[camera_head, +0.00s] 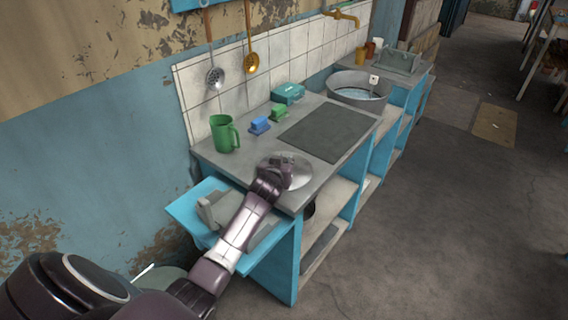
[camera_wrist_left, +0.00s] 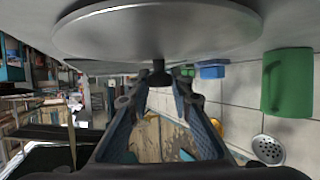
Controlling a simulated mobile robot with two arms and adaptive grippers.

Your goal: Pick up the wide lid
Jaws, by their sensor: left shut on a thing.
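The wide lid (camera_head: 299,172) is a round grey metal disc at the near end of the counter, partly hidden behind my left gripper (camera_head: 274,176). In the left wrist view the lid (camera_wrist_left: 158,32) fills the top of the picture, with its dark knob between the fingertips of my left gripper (camera_wrist_left: 160,80). The left gripper is shut on this knob. I cannot tell whether the lid touches the counter or is slightly above it. My right gripper is not in view.
A green mug (camera_head: 224,134), a blue block-like item (camera_head: 260,125) and a green one (camera_head: 279,111) stand along the wall. A dark flat plate (camera_head: 328,132) lies beyond the lid. A ladle (camera_head: 250,62) and a skimmer (camera_head: 215,77) hang above.

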